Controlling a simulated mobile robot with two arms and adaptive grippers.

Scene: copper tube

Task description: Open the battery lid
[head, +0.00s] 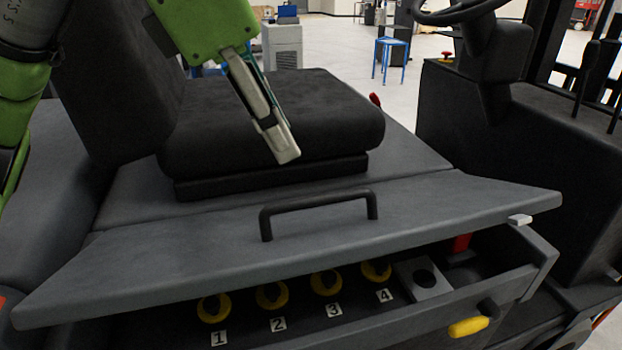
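The battery lid (400,222) is a wide dark grey panel in front of the seat, with a black bar handle (318,203) standing on it. Its front edge overhangs a compartment (360,318), which shows through a gap below the lid. My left gripper (286,156) hangs above the lid, in front of the seat cushion in the picture, with its fingers pointing down. It is apart from the handle, up and to the left of its middle. The fingers show from the side and overlap, so their opening is hidden. My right gripper is out of view.
The black seat (280,120) stands behind the lid. The compartment holds yellow rings (272,295) with number labels, and a yellow-ended lever (468,327) is at its front right. The steering wheel (460,10) and console are at the upper right.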

